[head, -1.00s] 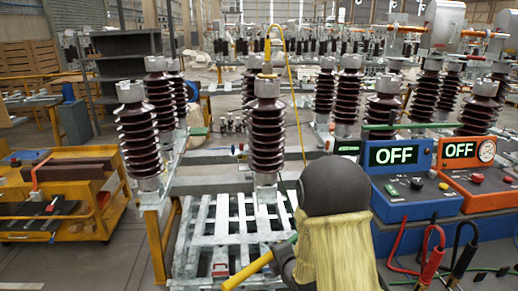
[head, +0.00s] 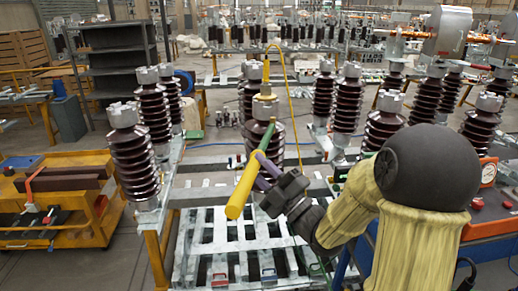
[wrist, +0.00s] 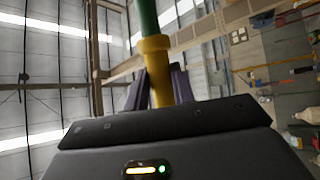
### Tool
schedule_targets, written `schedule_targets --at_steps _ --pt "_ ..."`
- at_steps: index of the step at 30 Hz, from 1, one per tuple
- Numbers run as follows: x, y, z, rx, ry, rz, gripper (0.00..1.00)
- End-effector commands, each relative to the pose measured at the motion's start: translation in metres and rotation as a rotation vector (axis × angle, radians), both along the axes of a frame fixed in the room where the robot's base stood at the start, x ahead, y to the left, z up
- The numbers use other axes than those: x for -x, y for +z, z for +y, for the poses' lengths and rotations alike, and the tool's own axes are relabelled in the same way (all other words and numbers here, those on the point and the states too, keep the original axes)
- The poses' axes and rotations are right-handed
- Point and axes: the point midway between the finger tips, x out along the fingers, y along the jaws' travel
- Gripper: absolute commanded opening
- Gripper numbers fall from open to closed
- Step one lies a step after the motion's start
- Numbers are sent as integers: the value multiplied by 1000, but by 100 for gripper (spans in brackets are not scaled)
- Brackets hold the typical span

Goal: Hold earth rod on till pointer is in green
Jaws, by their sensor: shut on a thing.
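The earth rod (head: 243,193) has a yellow handle and a green upper part. My gripper (head: 266,166) is shut on its yellow handle, with the rod tilted upward. In the wrist view the purple fingers stand either side of the yellow section (wrist: 158,85), below the green shaft (wrist: 148,18). The green end points up toward the middle insulator (head: 262,140) with a metal cap and a yellow clamp. I cannot tell whether it touches. The round dial (head: 488,172) on the orange test box (head: 500,207) shows partly; its pointer is too small to read.
Brown insulators (head: 130,150) stand left and right on the frame. A pale slatted pallet (head: 215,240) lies below. A yellow trolley (head: 60,210) is at left, with open floor beside it.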

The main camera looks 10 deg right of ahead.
Motion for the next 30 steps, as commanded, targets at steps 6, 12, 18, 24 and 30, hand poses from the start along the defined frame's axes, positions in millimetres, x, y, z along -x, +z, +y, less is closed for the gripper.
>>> schedule_targets --at_steps 6,12,18,24,30 --pt "3 6 0 -12 13 -5 0" --pt "2 6 0 -11 11 -4 0" --pt "-9 8 0 -11 11 -4 0" --pt "-31 9 0 -13 12 -3 0" --pt "-55 9 0 -11 10 -4 0"
